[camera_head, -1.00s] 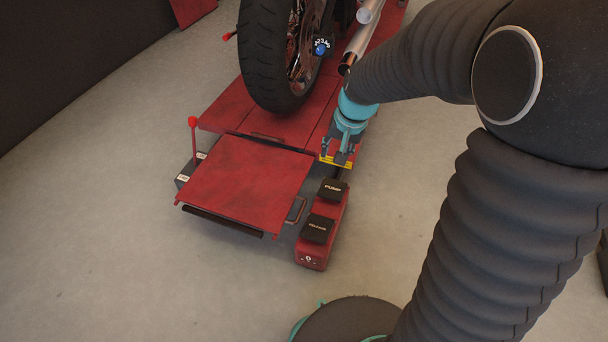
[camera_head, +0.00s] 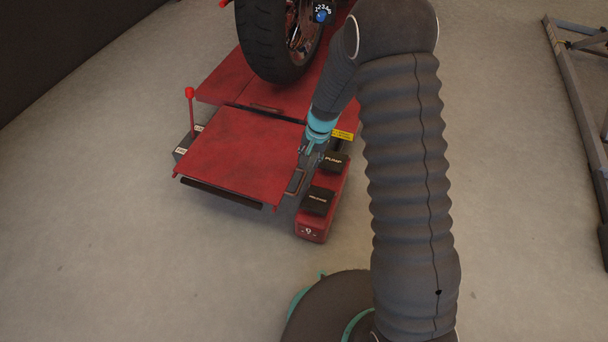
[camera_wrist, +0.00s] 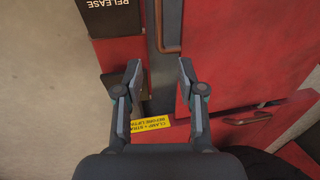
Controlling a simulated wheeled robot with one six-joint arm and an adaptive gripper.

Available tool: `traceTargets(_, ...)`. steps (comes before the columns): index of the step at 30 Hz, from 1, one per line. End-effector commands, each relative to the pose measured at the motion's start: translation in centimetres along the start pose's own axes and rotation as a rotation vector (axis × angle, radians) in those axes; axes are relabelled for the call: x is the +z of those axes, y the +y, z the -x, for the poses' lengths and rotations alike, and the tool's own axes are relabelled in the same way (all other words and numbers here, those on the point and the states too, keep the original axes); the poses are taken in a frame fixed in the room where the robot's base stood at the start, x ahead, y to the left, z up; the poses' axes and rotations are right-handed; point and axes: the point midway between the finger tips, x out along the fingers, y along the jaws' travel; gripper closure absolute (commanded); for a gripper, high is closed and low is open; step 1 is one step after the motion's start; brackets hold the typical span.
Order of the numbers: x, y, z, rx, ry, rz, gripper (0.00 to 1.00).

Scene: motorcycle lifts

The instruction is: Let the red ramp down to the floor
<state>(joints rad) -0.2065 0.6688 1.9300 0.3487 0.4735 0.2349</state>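The red ramp (camera_head: 240,150) extends from the near end of the red lift platform (camera_head: 225,80), roughly level with it, its front edge above the floor. A metal handle (camera_head: 296,181) is on its right side; it also shows in the wrist view (camera_wrist: 168,48), ahead of my fingers. My gripper (camera_head: 306,155) is at the ramp's right edge, near its rear corner. In the wrist view my gripper (camera_wrist: 159,68) is open and empty, the handle just beyond the fingertips. The ramp also fills the upper right there (camera_wrist: 245,45). No contact is visible.
A red pedal box (camera_head: 312,230) with black PUMP (camera_head: 335,161) and RELEASE (camera_head: 318,200) pedals stands close right of the ramp. A red-knobbed lever (camera_head: 190,110) rises at its left. A motorcycle wheel (camera_head: 265,40) stands on the platform. Floor in front is clear.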

Motion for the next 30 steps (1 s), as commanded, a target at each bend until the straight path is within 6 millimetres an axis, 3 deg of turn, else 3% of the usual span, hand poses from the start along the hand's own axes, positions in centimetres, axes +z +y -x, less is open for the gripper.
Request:
traceTargets(6,0.1,0.1,-4.4,0.001,-0.002,-0.001,0.61)
traceTargets(15,0.0,0.0,-8.5,0.0,0.0,0.0,0.61)
traceTargets(28,0.0,0.0,-9.3,0.0,0.001,0.0,0.61)
traceTargets(29,0.0,0.0,-9.3,0.0,0.001,0.0,0.63)
traceTargets(30,0.0,0.0,-9.3,0.0,0.001,0.0,0.73)
